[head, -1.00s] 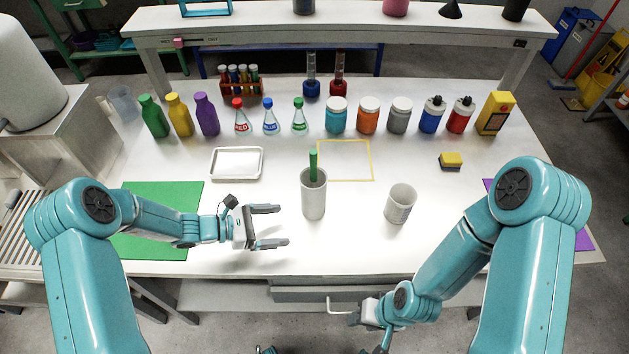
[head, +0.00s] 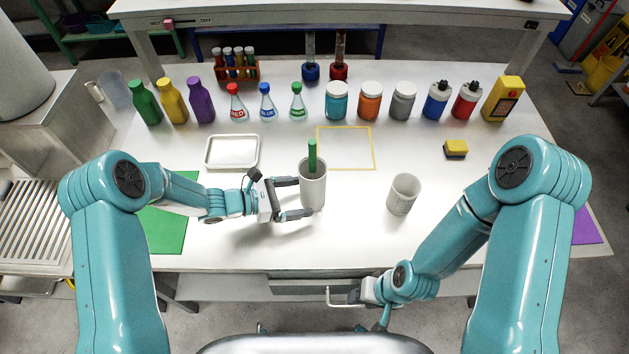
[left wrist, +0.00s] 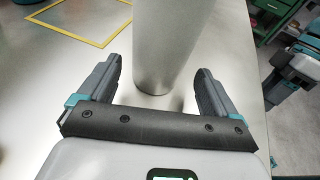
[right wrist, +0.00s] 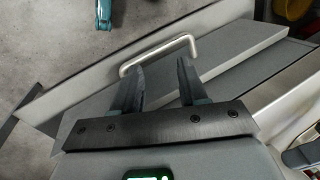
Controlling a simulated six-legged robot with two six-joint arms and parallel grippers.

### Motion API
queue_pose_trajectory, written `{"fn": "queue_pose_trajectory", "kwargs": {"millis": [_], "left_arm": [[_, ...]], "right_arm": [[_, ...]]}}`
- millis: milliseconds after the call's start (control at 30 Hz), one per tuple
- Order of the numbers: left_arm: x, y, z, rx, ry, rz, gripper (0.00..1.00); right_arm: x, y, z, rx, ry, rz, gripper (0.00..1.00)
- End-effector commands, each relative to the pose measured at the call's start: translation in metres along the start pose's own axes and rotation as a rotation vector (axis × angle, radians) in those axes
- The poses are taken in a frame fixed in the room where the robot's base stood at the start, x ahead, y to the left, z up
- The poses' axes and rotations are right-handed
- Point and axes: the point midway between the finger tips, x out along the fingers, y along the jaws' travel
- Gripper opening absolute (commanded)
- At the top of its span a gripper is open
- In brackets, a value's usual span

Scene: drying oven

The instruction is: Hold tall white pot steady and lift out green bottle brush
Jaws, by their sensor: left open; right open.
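The tall white pot (head: 313,190) stands upright on the table, with the green bottle brush (head: 312,156) upright in it and its lower part hidden. My left gripper (head: 300,197) is open, with its fingertips at the pot's left side. In the left wrist view the pot (left wrist: 165,45) stands between the tips of my left gripper (left wrist: 158,80), with a gap on both sides. My right gripper (right wrist: 162,75) is open and empty by the drawer handle (right wrist: 160,54) below the table's front edge.
A shorter white cup (head: 403,196) stands to the right of the pot. A white tray (head: 232,152) and a yellow outlined square (head: 373,150) lie behind. Several bottles and jars line the back. The table's front centre is clear.

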Motion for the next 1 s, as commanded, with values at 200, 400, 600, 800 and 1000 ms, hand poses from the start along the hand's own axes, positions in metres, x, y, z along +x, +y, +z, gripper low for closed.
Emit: {"fn": "queue_pose_trajectory", "kwargs": {"millis": [200, 400, 600, 800, 1000], "left_arm": [[0.028, 0.002, -0.003, 0.002, 0.0, -0.001, 0.92], [0.036, 0.003, -0.001, 0.001, 0.0, 0.001, 0.92], [0.037, 0.004, 0.0, 0.001, 0.0, 0.001, 0.92], [0.037, 0.004, 0.0, 0.001, 0.0, 0.001, 0.56], [0.037, 0.004, 0.0, 0.001, 0.0, 0.001, 0.56]], "right_arm": [[0.019, 0.007, 0.0, 0.0, -0.001, 0.0, 0.43], [0.022, 0.008, 0.0, 0.0, 0.0, 0.0, 0.43], [0.022, 0.008, 0.0, 0.0, 0.0, 0.0, 0.43], [0.022, 0.008, 0.0, 0.0, 0.0, 0.0, 0.43], [0.022, 0.008, 0.0, 0.0, 0.0, 0.0, 0.43]]}}
